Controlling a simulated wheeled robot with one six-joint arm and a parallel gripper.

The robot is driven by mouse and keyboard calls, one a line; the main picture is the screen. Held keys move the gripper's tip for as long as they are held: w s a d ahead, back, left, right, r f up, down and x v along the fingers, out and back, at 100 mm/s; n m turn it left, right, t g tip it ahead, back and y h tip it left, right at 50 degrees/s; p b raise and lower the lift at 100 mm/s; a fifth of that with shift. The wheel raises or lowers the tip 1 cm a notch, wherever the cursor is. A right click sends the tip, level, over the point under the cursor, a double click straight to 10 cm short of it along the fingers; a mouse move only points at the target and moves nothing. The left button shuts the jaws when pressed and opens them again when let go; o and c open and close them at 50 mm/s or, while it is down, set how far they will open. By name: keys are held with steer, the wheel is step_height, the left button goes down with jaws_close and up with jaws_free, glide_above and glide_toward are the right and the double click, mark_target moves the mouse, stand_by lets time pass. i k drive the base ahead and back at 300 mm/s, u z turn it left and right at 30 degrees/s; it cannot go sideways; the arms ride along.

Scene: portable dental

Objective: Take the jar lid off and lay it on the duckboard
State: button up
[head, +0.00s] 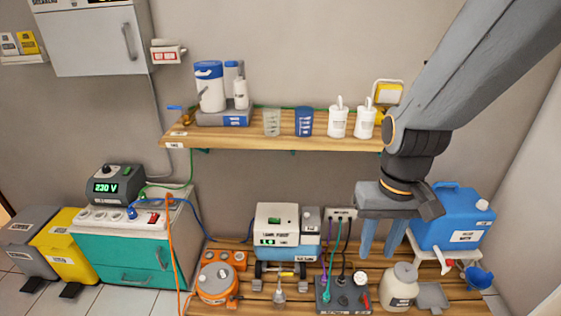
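A cream jar (398,292) with a printed label stands upright at the front right. A rounded pale lid (405,271) appears to sit on its top. The slatted wooden duckboard (258,304) is under it and the equipment around it. My gripper (380,250) points down with two blue fingers parted and nothing visible between them. In the picture its fingertips are just above and left of the jar lid, apart from it; the depth between them is hard to tell.
A grey flat item (432,297) lies right of the jar. A black control box (343,295) with cables and a gauge is left of it. A blue canister (450,222) stands behind right, and a wooden shelf (280,137) is above. Bare slats are few.

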mark_target(405, 272)
steer(key=u, duration=0.55)
steer(key=k, duration=1)
steer(key=z, duration=0.55)
